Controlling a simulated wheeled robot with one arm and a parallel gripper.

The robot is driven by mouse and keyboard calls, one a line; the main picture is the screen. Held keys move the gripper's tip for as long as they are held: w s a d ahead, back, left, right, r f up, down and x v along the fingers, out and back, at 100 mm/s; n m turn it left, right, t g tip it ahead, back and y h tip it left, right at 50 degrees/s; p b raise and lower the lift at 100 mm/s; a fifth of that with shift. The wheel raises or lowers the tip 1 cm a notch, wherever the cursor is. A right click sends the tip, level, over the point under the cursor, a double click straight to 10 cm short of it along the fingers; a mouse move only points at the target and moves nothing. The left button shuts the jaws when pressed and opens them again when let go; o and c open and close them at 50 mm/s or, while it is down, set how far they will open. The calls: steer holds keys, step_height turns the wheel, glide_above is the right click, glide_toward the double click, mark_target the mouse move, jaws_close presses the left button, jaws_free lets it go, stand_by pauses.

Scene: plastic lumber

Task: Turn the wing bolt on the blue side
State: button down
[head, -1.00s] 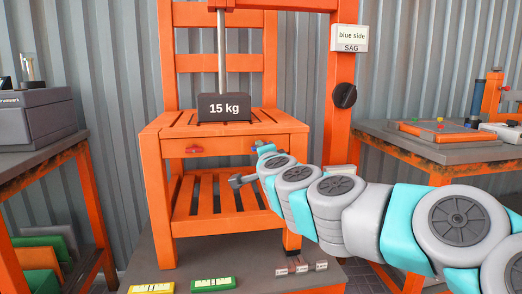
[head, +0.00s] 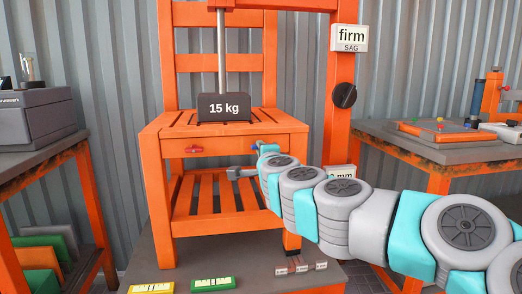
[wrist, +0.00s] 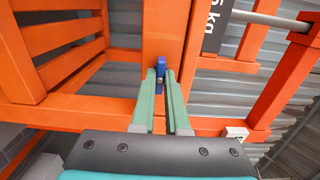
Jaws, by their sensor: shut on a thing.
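The orange chair-like frame (head: 225,142) stands on a grey platform. The red wing bolt (head: 193,149) is on the left of its front rail. The blue wing bolt (head: 258,144) is on the right of that rail, mostly hidden by my gripper (head: 262,149). In the wrist view, the blue wing bolt (wrist: 159,72) shows at the tips of my gripper's green fingers (wrist: 161,84). The fingers are shut on it. A sign (head: 350,38) on the right post reads "firm" above "SAG".
A 15 kg weight (head: 224,108) sits on the seat below a rod. A black knob (head: 344,95) is on the right post, above a partly hidden "mm" display (head: 341,172). Green and yellow level-like blocks (head: 213,284) lie on the platform. Benches stand on both sides.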

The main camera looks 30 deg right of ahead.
steer(key=c, duration=0.9)
jaws_free()
steer(key=v, duration=0.7)
steer(key=shift+s+a, duration=0.1)
steer(key=shift+s, duration=0.3)
